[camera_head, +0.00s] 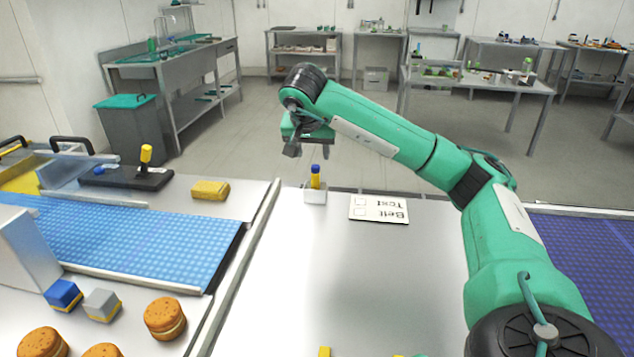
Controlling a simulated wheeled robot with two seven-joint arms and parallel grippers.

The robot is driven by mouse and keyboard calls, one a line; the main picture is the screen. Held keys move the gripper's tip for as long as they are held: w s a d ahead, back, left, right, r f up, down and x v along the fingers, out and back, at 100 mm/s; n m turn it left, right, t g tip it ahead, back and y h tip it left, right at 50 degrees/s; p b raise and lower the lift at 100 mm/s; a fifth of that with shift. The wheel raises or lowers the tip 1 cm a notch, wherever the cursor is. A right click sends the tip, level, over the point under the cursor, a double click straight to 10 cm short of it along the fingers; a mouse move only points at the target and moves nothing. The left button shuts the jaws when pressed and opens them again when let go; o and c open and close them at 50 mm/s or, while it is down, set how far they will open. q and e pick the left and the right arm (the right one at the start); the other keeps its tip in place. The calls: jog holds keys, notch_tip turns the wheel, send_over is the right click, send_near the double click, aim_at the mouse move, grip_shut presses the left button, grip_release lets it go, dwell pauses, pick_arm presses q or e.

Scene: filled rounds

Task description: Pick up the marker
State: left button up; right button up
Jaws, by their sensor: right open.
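The marker (316,178) is yellow with a dark blue top. It stands upright in a small white holder (315,195) near the far edge of the white table (370,270). My right gripper (309,152) is open and points down just above the marker, with nothing between its fingers. It looks apart from the marker, but the exact gap in depth is hard to judge. My left gripper is not in view.
A card with printed text (379,208) lies right of the holder. At left are a blue conveyor belt (130,238), a yellow sponge-like block (210,190), small blocks (101,305) and round biscuits (165,318). The table's middle is clear.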

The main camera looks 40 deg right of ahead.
aim_at(316, 173)
jog(key=x, duration=0.6)
jog(key=shift+d+f, duration=0.1)
jog(key=shift+f, duration=0.05)
jog(key=shift+x, duration=3)
jog(key=shift+w+d+r, duration=0.15)
jog(key=shift+w+r, duration=0.05)
jog(key=shift+c, duration=0.2)
grip_shut()
